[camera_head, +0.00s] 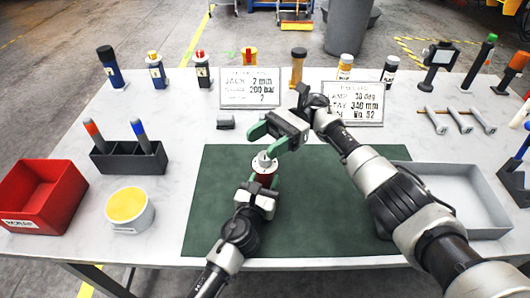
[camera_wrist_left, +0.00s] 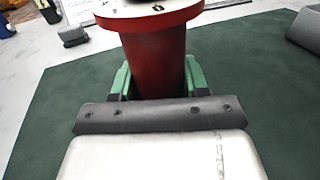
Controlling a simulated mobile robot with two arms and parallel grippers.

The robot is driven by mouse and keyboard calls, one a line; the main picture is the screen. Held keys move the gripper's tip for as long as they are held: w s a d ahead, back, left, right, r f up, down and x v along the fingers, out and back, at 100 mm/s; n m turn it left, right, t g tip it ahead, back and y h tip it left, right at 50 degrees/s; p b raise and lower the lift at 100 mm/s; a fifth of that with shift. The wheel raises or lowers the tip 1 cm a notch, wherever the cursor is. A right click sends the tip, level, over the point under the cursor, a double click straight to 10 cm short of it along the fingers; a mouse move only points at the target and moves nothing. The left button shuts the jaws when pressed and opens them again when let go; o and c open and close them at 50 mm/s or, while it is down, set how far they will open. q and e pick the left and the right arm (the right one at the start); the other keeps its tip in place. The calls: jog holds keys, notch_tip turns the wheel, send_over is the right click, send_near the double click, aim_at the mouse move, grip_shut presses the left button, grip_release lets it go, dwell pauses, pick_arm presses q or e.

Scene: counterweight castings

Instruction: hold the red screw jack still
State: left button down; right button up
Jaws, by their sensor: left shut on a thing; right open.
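The red screw jack (camera_head: 263,180) stands upright on the green mat (camera_head: 325,215), with a pale flange and a grey top. In the left wrist view its red body (camera_wrist_left: 155,58) fills the middle. My left gripper (camera_head: 260,188) is shut on the jack's body from the near side; its green fingers (camera_wrist_left: 158,80) lie on both sides of the body. My right gripper (camera_head: 271,138) is open above and just behind the jack's top, its green fingers close to the grey top. I cannot tell whether they touch it.
Two sign plates (camera_head: 250,87) stand behind the mat. A red bin (camera_head: 42,195), a dark holder (camera_head: 130,160) and a yellow-topped tub (camera_head: 129,209) are at left. A grey tray (camera_head: 455,172) lies at right beneath my right arm. Bottles line the back edge.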

aim_at(265, 155)
jog(key=shift+r, duration=2.35)
pick_arm(q)
jog(key=shift+c, duration=2.4)
grip_release()
